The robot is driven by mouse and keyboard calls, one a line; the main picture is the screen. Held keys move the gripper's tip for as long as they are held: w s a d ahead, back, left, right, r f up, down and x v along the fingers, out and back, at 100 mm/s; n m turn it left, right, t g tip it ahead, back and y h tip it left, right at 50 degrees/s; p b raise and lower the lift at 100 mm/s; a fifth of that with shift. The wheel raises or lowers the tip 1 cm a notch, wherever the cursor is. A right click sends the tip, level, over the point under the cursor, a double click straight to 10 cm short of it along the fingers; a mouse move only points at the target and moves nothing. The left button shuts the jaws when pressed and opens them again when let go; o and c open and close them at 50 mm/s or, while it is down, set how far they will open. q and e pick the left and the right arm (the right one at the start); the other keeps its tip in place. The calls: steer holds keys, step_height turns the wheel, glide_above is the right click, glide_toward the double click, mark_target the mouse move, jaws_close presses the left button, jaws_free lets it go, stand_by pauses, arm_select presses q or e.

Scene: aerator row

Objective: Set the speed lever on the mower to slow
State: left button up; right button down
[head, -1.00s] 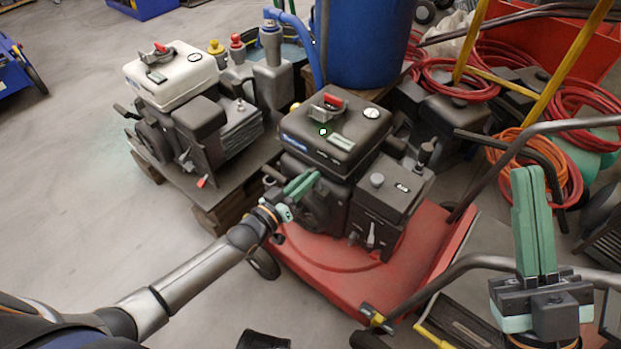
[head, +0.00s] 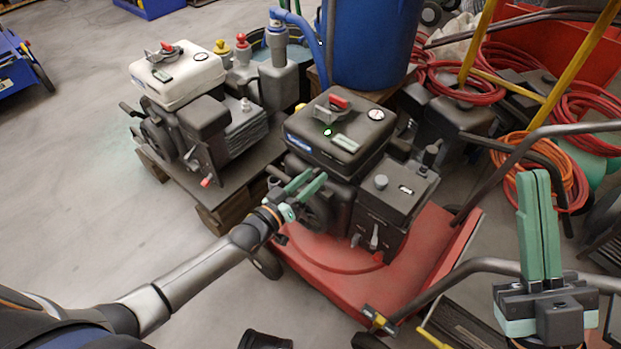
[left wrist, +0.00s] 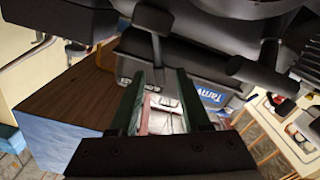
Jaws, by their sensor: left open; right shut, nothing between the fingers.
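The mower has a red deck (head: 345,285) and a black engine (head: 335,135) with a blue label. A small grey lever (head: 374,237) stands on the engine's front box. In the left wrist view a black lever with a wide flat end (left wrist: 152,20) hangs just beyond the fingers. I cannot tell which lever sets the speed. My left gripper (head: 312,181) is open at the engine's left side. Its green fingers also show in the left wrist view (left wrist: 160,78), with nothing gripped between them. My right gripper (head: 533,176) is shut and empty, raised at the right.
A second engine with a white tank (head: 178,75) sits on a wooden pallet (head: 215,215) at left. A blue barrel (head: 372,45) stands behind. Mower handlebars (head: 470,268), red hoses (head: 465,75) and yellow poles crowd the right.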

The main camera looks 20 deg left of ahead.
arm_select(q)
steer(key=p+v, duration=0.4)
steer(key=v, duration=0.8)
steer(key=shift+s, duration=0.25)
arm_select(e)
steer(key=shift+n, duration=0.3)
step_height(320, 180, up, 4)
steer(key=shift+s+d, duration=0.1)
steer(key=shift+d, duration=0.05)
